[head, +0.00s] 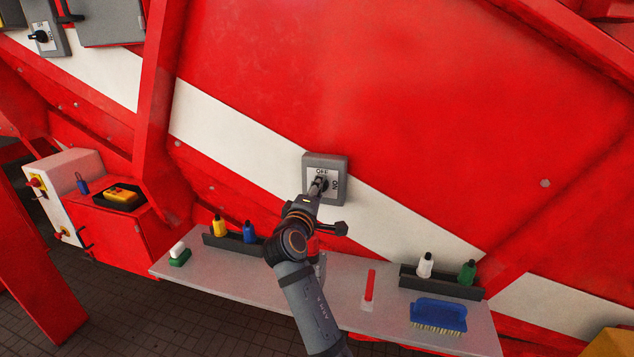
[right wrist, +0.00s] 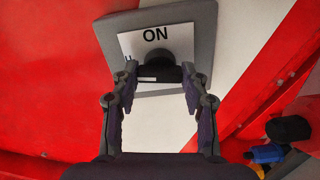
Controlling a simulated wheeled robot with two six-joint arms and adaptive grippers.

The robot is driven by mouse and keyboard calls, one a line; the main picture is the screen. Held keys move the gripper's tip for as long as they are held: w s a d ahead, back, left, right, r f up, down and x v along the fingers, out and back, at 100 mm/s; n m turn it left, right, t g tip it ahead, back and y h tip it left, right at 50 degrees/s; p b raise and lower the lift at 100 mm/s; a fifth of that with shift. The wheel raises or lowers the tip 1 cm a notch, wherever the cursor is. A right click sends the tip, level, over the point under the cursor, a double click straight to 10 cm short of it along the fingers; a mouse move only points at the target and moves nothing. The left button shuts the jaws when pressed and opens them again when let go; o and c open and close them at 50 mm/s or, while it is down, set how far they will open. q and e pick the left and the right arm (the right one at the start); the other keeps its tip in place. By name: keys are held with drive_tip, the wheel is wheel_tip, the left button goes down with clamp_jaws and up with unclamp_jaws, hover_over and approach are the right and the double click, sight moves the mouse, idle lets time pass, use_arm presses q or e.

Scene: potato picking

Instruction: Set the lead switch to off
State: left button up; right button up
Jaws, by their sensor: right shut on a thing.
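The knob's exact pointing is partly hidden. A second switch (head: 41,36) is at the far upper left. My left gripper is not in view.
Below the switch is a grey shelf (head: 340,310) with bottles in dark holders, a red tool (head: 369,284), a blue brush (head: 438,315) and a green-and-white block (head: 179,255). A white control box (head: 62,195) stands left. The panel around the switch is clear.

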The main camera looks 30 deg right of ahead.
drive_tip(key=shift+n+p, duration=0.8)
drive_tip(key=shift+n, duration=0.1)
drive_tip(key=o, duration=1.2)
drive_tip(key=shift+d, duration=0.15)
drive_tip(key=shift+c, duration=0.2)
